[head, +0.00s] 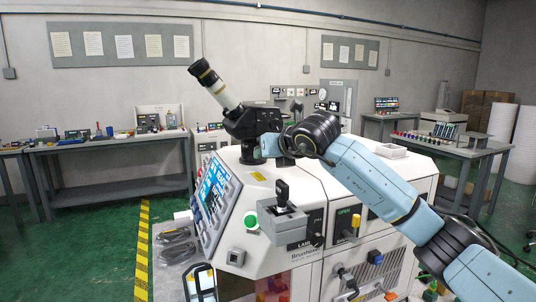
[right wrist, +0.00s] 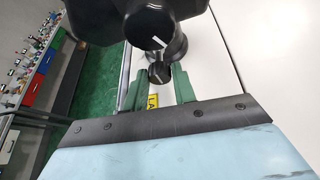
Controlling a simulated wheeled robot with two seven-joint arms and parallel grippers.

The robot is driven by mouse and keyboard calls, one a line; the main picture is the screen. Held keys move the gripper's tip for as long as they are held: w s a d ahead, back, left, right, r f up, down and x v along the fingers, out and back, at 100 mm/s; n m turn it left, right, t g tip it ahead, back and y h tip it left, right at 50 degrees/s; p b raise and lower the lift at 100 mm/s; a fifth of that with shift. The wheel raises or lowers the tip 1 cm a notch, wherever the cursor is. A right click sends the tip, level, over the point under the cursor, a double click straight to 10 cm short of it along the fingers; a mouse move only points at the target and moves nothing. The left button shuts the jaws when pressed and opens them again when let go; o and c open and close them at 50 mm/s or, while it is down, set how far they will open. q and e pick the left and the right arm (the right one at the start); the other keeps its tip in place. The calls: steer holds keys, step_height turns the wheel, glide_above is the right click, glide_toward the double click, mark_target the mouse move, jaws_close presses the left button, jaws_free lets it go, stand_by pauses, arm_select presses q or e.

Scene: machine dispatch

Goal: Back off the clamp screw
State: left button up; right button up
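A small black knob (right wrist: 159,73), which looks like the clamp screw, sits below a larger round black cap with a white line (right wrist: 152,25) in the right wrist view. The green fingers of my right gripper (right wrist: 160,85) stand apart on either side of this knob. I cannot tell whether they touch it. In the head view my right arm reaches in from the right, its gripper (head: 266,145) at the black head of a scope-like device (head: 246,122) on top of the white machine (head: 285,240). The knob is hard to make out there. My left gripper is out of view.
The device's tube (head: 220,88) slants up to the left. A grey box with a black handle (head: 283,200), a green button (head: 250,220) and a screen panel (head: 212,195) lie near the machine's front edge. A white tray (head: 392,150) sits on top. Workbenches (head: 110,150) stand behind.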

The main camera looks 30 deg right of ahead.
steer(key=o, duration=0.3)
steer(key=shift+o, duration=0.2)
steer(key=a+b+v, duration=0.1)
steer(key=b+v, duration=0.2)
steer(key=v, duration=1)
steer(key=shift+s+d+r, duration=0.15)
steer(key=shift+d+r, duration=0.05)
steer(key=shift+d, duration=0.3)
steer(key=shift+f, duration=0.1)
